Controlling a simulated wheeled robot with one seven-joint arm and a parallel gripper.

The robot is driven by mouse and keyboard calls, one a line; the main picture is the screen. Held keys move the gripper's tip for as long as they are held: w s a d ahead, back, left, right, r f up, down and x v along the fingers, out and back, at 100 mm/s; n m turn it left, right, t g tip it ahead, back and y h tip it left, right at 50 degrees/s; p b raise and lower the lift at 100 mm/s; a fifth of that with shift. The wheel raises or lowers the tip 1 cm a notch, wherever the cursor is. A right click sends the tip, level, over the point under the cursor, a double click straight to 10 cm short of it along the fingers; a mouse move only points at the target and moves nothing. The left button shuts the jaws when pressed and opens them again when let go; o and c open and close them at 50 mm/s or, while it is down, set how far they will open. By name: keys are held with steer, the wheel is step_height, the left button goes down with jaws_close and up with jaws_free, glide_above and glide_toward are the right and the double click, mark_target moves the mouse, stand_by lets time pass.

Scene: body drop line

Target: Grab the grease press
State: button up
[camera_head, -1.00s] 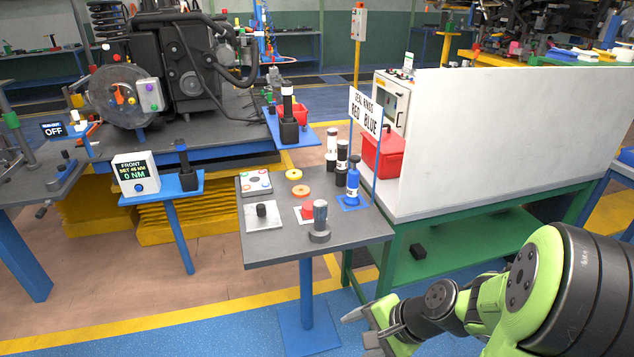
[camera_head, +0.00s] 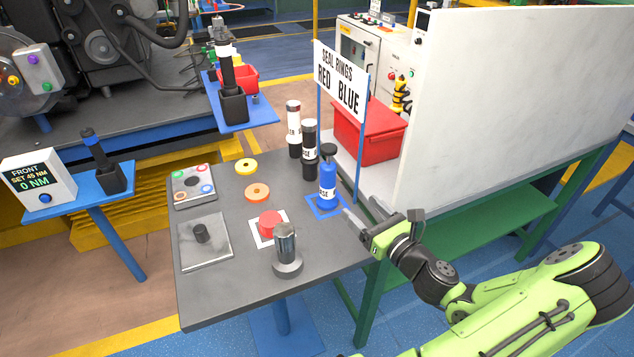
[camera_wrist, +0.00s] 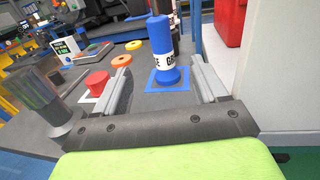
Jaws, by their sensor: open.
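A blue cylinder (camera_head: 328,184) with a white band stands upright on a blue square (camera_head: 314,208) near the table's right edge; its lettering looks like GREASE. It also shows in the wrist view (camera_wrist: 161,36), ahead of my gripper and between the lines of its fingers. A black cylinder (camera_head: 310,161) with similar lettering and a white-and-black cylinder (camera_head: 293,122) stand behind it. My gripper (camera_head: 359,207) is open and empty, just right of the blue cylinder, low over the table edge. In the wrist view, both fingers (camera_wrist: 162,86) are apart with nothing between the tips.
A grey knobbed cylinder (camera_head: 287,256) stands at the table's front. A red puck (camera_head: 270,224) lies on a white square. Orange (camera_head: 257,192) and yellow (camera_head: 246,166) rings lie further back. The sign's posts (camera_head: 359,170) and a white panel (camera_head: 500,110) stand close on the right.

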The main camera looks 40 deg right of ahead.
mark_target(333, 179)
steer(key=w, duration=0.5)
steer(key=w+d+b, duration=0.1)
steer(key=w, duration=0.3)
steer(key=w+d+b, duration=0.1)
steer(key=w, duration=0.4)
steer(key=shift+w, duration=0.35)
steer(key=shift+r, duration=0.1)
jaws_close()
